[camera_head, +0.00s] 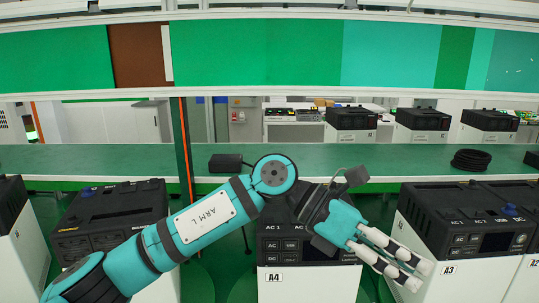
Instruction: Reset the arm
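My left arm (205,215), teal and marked "ARM L", reaches in from the lower left and bends at a round elbow joint. My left gripper (418,277) has pale fingers with dark bands. It points down and to the right. The fingers run side by side with a narrow gap between them, and nothing shows between them. It hangs in front of the black-topped unit labelled A4 (278,258) and the unit labelled A3 (450,235); contact cannot be told. The arm hides part of A4. My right gripper is not in view.
A green bench (350,160) runs across behind the units. A small black box (226,162) and a coiled black cable (471,159) lie on it. More black-topped units stand at left (110,215) and beyond the bench (351,118). A dark post (183,150) rises behind my arm.

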